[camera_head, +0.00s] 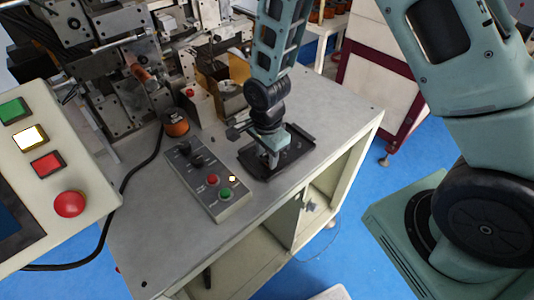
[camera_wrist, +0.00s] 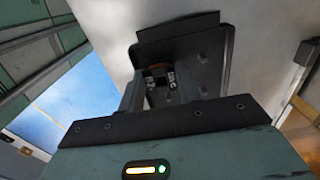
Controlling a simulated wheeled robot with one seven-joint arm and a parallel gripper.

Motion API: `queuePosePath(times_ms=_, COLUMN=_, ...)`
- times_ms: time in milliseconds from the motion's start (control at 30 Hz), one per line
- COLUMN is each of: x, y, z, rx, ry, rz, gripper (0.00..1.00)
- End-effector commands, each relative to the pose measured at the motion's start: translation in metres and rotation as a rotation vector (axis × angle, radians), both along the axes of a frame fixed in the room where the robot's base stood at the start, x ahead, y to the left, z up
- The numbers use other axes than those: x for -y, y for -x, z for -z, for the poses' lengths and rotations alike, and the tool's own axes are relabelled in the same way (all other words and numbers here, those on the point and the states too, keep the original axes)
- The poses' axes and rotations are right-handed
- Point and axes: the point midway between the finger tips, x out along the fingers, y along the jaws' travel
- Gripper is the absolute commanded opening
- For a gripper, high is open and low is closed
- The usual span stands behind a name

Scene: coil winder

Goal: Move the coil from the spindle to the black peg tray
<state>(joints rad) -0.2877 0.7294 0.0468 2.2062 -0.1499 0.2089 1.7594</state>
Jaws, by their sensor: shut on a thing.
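The black peg tray (camera_head: 298,150) lies flat on the grey worktop, and it also fills the upper middle of the wrist view (camera_wrist: 218,48). My gripper (camera_head: 272,158) points down over the tray. In the wrist view my gripper (camera_wrist: 160,82) has its two fingers close together, shut on the coil. I cannot tell whether the coil touches the tray or a peg. The winder (camera_head: 130,85) stands at the back left; its spindle is hard to make out.
A control box (camera_head: 205,180) with buttons and knobs sits left of the tray. An orange, dark-topped spool (camera_head: 176,124) stands behind it. A black cable (camera_head: 125,185) runs along the left. A button panel (camera_head: 50,165) fills the left edge. The worktop's right corner (camera_head: 345,115) is clear.

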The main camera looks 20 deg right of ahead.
Motion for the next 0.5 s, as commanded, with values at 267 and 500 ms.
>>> queuePosePath(times_ms=267, x=0.000, y=0.000, z=0.009, rx=0.000, ry=0.000, rz=0.000, gripper=0.12)
queuePosePath(times_ms=500, x=0.000, y=0.000, z=0.016, rx=0.000, ry=0.000, rz=0.000, gripper=0.12)
